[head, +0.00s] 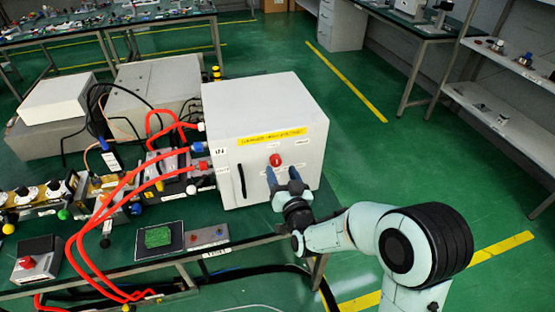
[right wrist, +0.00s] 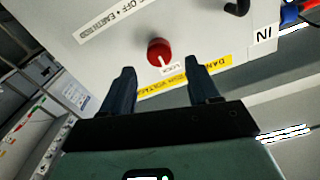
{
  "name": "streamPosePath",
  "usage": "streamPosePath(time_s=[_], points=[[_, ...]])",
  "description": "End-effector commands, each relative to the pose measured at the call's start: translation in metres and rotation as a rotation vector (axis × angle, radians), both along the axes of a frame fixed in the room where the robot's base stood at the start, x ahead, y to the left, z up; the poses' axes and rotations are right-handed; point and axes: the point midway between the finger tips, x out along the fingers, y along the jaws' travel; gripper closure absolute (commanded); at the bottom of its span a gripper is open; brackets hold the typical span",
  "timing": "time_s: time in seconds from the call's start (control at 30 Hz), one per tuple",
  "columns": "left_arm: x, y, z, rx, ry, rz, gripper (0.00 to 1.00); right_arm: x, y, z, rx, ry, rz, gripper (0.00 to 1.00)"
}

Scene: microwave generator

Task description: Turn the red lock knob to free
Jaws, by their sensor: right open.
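The red lock knob (head: 275,160) sits on the front face of the white box (head: 225,140), below a yellow warning label. In the right wrist view the red knob (right wrist: 160,52) has a white pointer line, with a small label beside it. My right gripper (head: 283,172) is in front of the box, just below the knob in the head view. In the right wrist view its two dark fingers (right wrist: 160,80) are apart and empty, with the knob beyond the gap between them. Contact with the knob does not show. My left gripper is not in view.
A black handle (head: 241,181) is on the box front, left of the knob. Red hoses (head: 120,180) run from the box's left side over the bench. A green chip on a dark plate (head: 158,237) lies at the bench front. Open floor lies right of the box.

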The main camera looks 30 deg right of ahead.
Motion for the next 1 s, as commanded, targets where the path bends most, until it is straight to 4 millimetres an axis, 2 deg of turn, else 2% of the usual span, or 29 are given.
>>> streamPosePath(time_s=[0.1,0.3,0.67,0.83,1.0], points=[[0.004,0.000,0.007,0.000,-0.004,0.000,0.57,0.022,-0.005,0.001,-0.003,0.001,-0.001,0.40],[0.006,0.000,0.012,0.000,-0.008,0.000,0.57,0.042,-0.010,0.001,-0.002,0.001,0.000,0.40],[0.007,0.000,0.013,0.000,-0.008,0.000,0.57,0.046,-0.011,0.000,0.000,0.001,0.000,0.40],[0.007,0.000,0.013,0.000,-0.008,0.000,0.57,0.046,-0.011,0.000,0.000,0.001,0.000,0.95],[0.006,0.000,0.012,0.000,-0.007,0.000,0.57,0.046,-0.011,0.000,-0.003,0.002,0.000,0.95]])
